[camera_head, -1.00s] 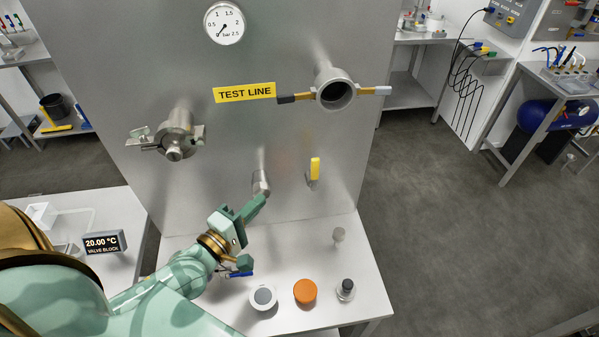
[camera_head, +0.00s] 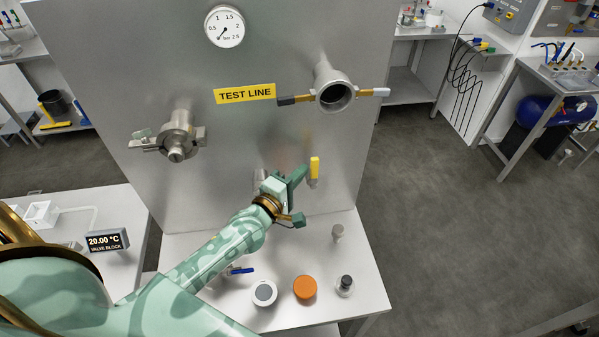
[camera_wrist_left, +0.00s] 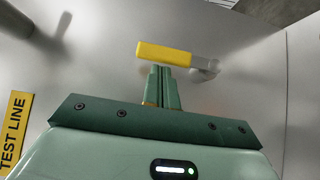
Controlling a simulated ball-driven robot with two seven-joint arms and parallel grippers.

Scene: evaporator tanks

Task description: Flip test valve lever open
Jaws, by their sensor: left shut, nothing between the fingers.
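The test valve lever (camera_head: 315,167) has a yellow handle on a short grey stem. It stands upright on the grey panel, below and right of the TEST LINE label. In the left wrist view the yellow handle (camera_wrist_left: 165,53) lies sideways just beyond the fingertips. My left gripper (camera_head: 301,173) is shut and empty, immediately left of the lever. In the left wrist view its closed fingers (camera_wrist_left: 163,78) end at the lower edge of the handle. I cannot tell whether they touch it. The right gripper is not in view.
Above are an open pipe port (camera_head: 334,93) with side handles, a clamped fitting (camera_head: 177,138) and a pressure gauge (camera_head: 224,27). On the bench below are a blue-handled part (camera_head: 241,270), a grey-topped white cap (camera_head: 264,293), an orange cap (camera_head: 305,287) and a black-topped fitting (camera_head: 345,285).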

